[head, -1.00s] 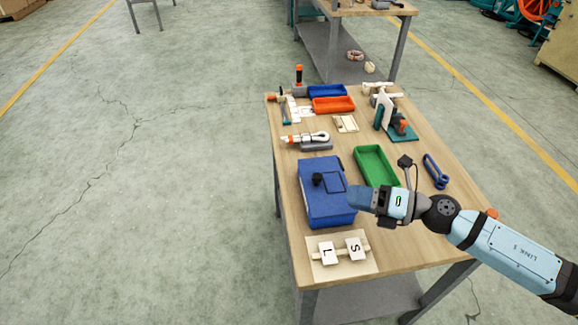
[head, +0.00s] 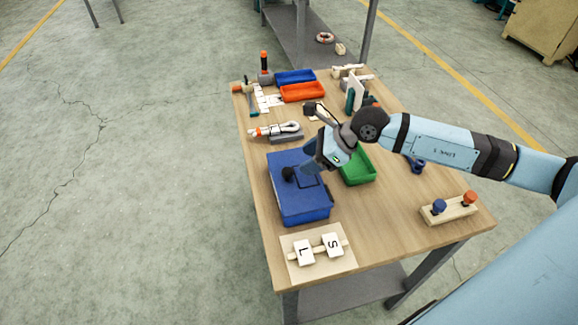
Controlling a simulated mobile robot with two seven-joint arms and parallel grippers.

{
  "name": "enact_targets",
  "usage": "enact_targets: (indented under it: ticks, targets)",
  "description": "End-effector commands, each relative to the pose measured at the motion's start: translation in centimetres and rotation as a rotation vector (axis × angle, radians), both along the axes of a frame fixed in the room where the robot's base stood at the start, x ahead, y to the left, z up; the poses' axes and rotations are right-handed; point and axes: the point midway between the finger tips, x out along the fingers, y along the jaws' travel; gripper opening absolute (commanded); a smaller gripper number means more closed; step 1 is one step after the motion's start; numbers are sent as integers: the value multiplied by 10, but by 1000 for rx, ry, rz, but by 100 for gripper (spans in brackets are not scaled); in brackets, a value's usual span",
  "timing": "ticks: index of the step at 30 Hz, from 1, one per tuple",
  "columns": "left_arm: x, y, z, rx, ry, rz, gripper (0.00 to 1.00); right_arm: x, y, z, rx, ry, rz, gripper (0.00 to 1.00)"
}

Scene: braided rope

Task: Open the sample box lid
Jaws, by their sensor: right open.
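The blue sample box (head: 303,206) sits on the near left part of the wooden table with its lid down. A black knob (head: 288,174) stands up from the lid. My right gripper (head: 308,166) is open above the back right part of the box, just right of the knob. Its fingers are dark and small here, and I cannot tell whether they touch the lid. The arm hides part of the green tray and the table behind it. My left gripper is not in view.
Right of the box are a green tray (head: 358,167) and a wooden block with blue and orange knobs (head: 449,209). A board with S and L tags (head: 318,252) lies in front.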

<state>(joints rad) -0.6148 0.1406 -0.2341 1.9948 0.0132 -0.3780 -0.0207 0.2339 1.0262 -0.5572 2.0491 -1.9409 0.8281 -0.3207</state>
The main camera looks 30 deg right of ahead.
Motion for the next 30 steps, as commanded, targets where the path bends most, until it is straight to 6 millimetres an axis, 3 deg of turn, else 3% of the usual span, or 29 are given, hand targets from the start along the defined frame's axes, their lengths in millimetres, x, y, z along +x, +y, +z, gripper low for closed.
enact_targets:
  ticks: [10, 23, 30]
  targets:
    - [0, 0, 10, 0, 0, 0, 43, 26, 34, -42, 2, 1, -1, 54]
    - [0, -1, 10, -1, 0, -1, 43, 30, 40, -50, 0, 1, -1, 54]
    - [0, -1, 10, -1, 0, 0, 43, 30, 40, -50, 0, 1, -1, 1]
